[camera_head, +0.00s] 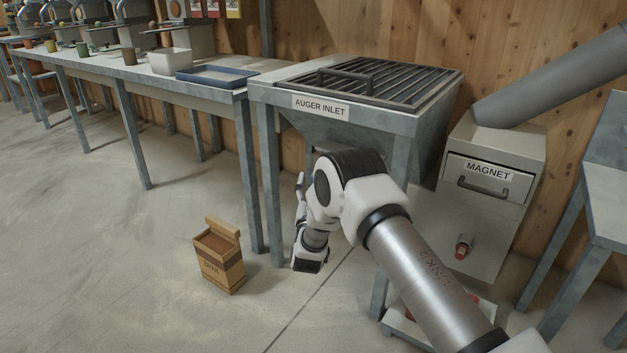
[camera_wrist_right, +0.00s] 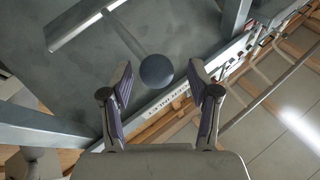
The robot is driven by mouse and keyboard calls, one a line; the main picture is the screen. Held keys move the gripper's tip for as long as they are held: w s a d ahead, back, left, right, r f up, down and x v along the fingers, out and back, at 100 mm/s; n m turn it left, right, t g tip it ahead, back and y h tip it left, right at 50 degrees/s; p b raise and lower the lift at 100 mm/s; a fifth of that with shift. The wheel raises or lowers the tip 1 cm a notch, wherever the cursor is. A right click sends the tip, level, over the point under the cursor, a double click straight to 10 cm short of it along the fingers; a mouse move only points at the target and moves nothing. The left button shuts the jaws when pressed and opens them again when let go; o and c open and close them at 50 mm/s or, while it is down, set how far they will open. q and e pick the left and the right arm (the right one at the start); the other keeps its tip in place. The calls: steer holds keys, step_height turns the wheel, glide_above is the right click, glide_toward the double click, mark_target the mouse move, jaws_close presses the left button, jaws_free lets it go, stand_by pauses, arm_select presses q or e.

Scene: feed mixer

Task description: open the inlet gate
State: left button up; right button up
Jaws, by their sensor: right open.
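The auger inlet (camera_head: 321,107) is a grey metal hopper on legs with a barred grate on top. In the right wrist view a dark round knob (camera_wrist_right: 156,71) sits on a thin rod that runs up-left to a pale-edged metal plate (camera_wrist_right: 80,24), against grey metal. My right gripper (camera_wrist_right: 161,73) is open, with one finger on each side of the knob in the picture. I cannot tell whether either finger touches it. In the head view my right arm reaches in front of the hopper legs and its wrist hides part of the area below. My left gripper is not in view.
The grey magnet box (camera_head: 490,172) with a drawer handle stands right of the hopper, under a slanted pipe (camera_head: 560,75). A long bench (camera_head: 110,75) with a blue tray (camera_head: 216,76) is on the left. An open carton (camera_head: 220,259) stands on the floor.

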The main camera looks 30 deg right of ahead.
steer(key=v, duration=1)
steer(key=shift+a, duration=0.3)
steer(key=shift+s+f, duration=0.1)
steer(key=shift+s, duration=0.05)
steer(key=s+a+f+n+g+y+p, duration=0.25)
steer(key=s+f+g+y, duration=0.2)
steer(key=s+f, duration=0.3)
steer(key=s+a+f+n+g+y+p, duration=0.25)
steer(key=s+a+f+n+y, duration=0.2)
steer(key=s+f, duration=0.3)
steer(key=s+a+f+n+g+y, duration=0.1)
steer(key=s+a+f+g+y, duration=0.15)
steer(key=s, duration=0.55)
steer(key=s+a+f+n+g+y, duration=0.1)
steer(key=s+a+f+g, duration=0.1)
steer(key=s+g, duration=0.35)
steer(key=s+a+f+g+y, duration=0.1)
steer(key=s+a+f+g, duration=0.1)
steer(key=s, duration=0.7)
step_height(320, 180, up, 38)
steer(key=p, duration=3.8)
steer(key=shift+s+d+n+g, duration=0.2)
steer(key=shift+s+n+g, duration=0.1)
steer(key=shift+s, duration=0.05)
